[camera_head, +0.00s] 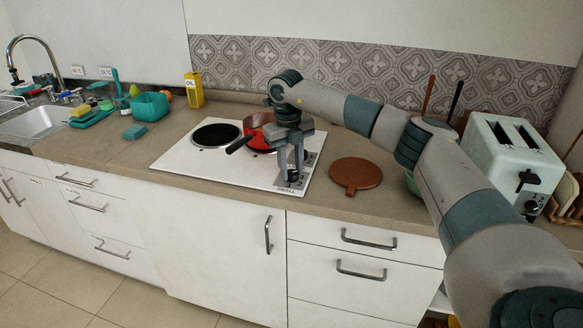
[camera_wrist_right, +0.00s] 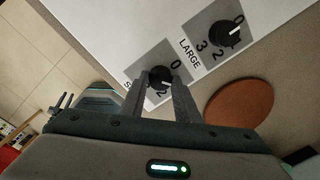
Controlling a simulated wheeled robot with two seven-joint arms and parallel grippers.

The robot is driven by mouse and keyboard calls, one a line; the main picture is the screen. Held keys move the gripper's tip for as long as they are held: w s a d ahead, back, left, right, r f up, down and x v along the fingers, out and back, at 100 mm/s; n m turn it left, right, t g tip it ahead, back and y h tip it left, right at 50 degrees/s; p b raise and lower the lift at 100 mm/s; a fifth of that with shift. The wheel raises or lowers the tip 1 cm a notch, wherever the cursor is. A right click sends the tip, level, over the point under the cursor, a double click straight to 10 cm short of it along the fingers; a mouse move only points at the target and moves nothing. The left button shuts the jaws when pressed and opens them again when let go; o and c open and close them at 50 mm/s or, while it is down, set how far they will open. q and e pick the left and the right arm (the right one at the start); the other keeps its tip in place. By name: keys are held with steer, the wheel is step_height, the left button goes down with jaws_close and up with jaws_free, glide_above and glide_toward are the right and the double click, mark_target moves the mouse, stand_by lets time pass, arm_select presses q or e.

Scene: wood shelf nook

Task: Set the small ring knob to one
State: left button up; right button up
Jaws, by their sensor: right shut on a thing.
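The small ring knob (camera_wrist_right: 159,77) is a round black knob on a grey dial plate at the white cooktop's front right. Its plate shows a 0 and a 2; the rest of the marks are hidden by my fingers, and I cannot tell where its pointer stands. My right gripper (camera_head: 291,172) reaches down from above onto this knob. In the right wrist view its two fingers (camera_wrist_right: 157,90) are shut on the knob, one on each side. The large ring knob (camera_wrist_right: 231,34) is beside it, untouched, with 0, 2 and 3 visible. My left gripper is not seen.
The white cooktop (camera_head: 175,160) carries a red pan (camera_head: 257,137) with a dark handle, close behind my right gripper. A round brown board (camera_head: 357,173) lies right of the cooktop. A mint toaster (camera_head: 511,155) stands further right.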

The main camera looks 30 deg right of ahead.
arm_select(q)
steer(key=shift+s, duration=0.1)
arm_select(e)
steer(key=shift+r+m, duration=0.1)
steer(key=shift+m, duration=0.2)
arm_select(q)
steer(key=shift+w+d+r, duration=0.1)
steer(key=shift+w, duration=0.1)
arm_select(e)
steer(key=o, duration=1)
steer(key=shift+o, duration=0.2)
steer(key=shift+r, duration=0.4)
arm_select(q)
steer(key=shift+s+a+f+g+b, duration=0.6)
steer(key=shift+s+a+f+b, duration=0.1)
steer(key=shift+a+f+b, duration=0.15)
arm_select(e)
step_height(320, 180, up, 16)
steer(key=shift+a+r, duration=0.2)
steer(key=shift+a, duration=0.25)
